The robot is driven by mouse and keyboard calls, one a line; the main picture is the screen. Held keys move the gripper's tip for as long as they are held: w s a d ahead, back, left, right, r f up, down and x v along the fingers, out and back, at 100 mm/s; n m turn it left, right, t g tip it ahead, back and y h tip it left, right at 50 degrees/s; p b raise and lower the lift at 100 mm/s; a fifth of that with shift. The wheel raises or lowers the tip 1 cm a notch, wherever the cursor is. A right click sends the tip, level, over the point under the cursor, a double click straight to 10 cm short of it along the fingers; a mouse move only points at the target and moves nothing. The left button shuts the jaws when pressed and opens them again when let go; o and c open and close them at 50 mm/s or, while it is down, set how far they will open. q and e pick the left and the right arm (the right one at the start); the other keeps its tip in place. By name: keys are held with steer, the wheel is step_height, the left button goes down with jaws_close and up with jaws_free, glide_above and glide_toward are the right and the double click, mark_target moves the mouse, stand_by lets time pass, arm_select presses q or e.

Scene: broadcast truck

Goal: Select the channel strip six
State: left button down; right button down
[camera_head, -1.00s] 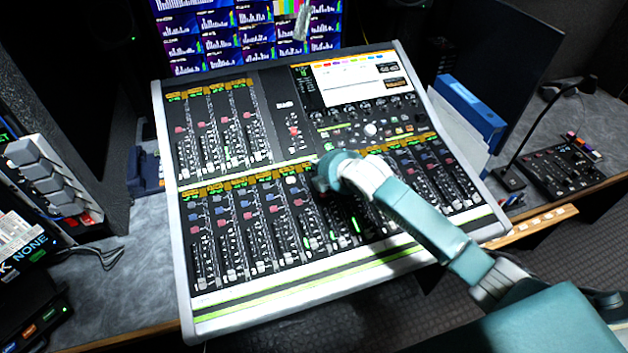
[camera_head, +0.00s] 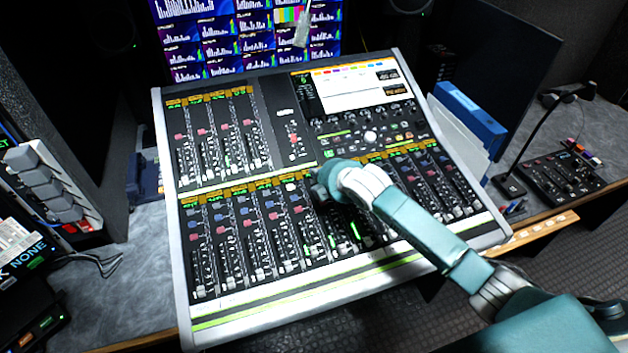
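The audio mixing console (camera_head: 290,306) fills the middle of the view, tilted toward me, with a pale frame. Its lower bank holds several channel strips side by side, each with coloured buttons and a fader. The left strips (camera_head: 230,240) of this bank are uncovered. My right arm reaches in from the lower right. My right gripper (camera_head: 320,193) is a small dark shape at the arm's end, over the upper middle of the lower bank. It hides part of the strips under it. I cannot tell whether it touches a button or whether its fingers are shut. My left gripper is out of view.
A monitor (camera_head: 220,40) with level graphs stands behind the console. Blue binders (camera_head: 470,118) stand at its right, near a gooseneck microphone (camera_head: 530,140) and a small black control panel (camera_head: 562,182). Equipment with grey blocks (camera_head: 45,185) stands at the left.

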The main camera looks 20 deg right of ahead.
steer(key=shift+f, duration=0.15)
stand_by(0.4)
steer(key=shift+w+f, duration=0.1)
steer(key=shift+f, duration=0.2)
steer(key=shift+f, duration=0.4)
stand_by(0.6)
stand_by(0.3)
steer(key=shift+r+p, duration=0.8)
steer(key=r+p, duration=0.2)
steer(key=s+r+p, duration=0.1)
steer(key=r+p, duration=0.2)
stand_by(0.5)
